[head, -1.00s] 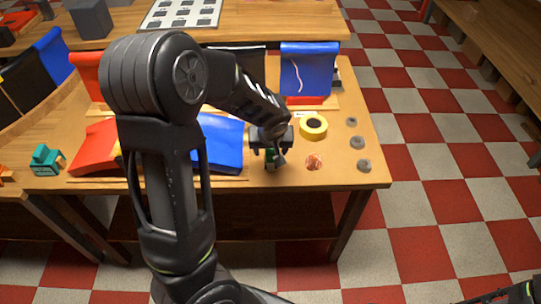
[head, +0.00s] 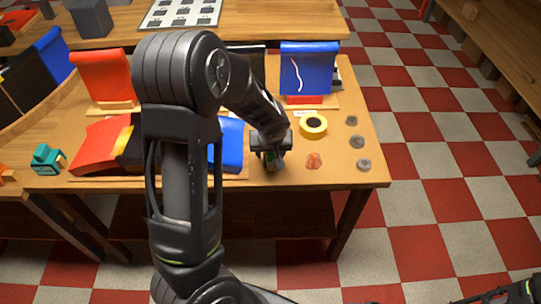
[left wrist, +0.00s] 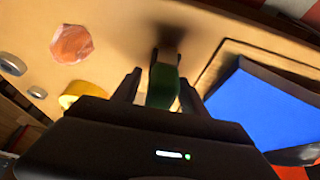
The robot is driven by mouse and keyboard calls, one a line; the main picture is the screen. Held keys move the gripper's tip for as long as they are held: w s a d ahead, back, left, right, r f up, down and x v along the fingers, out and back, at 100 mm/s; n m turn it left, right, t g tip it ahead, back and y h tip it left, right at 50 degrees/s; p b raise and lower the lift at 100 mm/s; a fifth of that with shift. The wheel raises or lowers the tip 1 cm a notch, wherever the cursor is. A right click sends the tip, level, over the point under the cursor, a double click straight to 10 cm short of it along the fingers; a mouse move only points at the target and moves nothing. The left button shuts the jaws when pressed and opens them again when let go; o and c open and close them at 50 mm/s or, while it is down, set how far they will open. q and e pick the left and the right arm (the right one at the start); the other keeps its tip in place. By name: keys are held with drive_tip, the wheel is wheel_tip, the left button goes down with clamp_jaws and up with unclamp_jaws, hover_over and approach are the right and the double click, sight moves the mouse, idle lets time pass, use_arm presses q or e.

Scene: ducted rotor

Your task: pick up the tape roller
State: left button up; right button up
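A small green-handled tool, which I take to be the tape roller (left wrist: 164,84), shows in the left wrist view between the two fingers of my left gripper (left wrist: 160,88). Its far end looks brownish and blurred. A gap shows between the left finger and the green part; the right finger is close beside it, and contact cannot be told. In the head view my left gripper (head: 271,160) is low over the front of the table, and mostly hides the tool. My right gripper is not visible; only part of my right arm shows at the lower right corner.
A yellow tape roll (head: 313,126), a crumpled orange-brown lump (head: 314,161) and several grey discs (head: 363,165) lie to the right on the table (head: 340,180). A blue curved panel (head: 231,150) lies close to the left. A teal object (head: 47,158) sits far left.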

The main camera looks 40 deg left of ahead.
use_arm(q)
clamp_jaws()
idle(0.3)
idle(0.3)
wheel_tip(320, 180, up, 10)
idle(0.5)
idle(0.3)
drive_tip(key=shift+c, duration=1.8)
unclamp_jaws()
clamp_jaws()
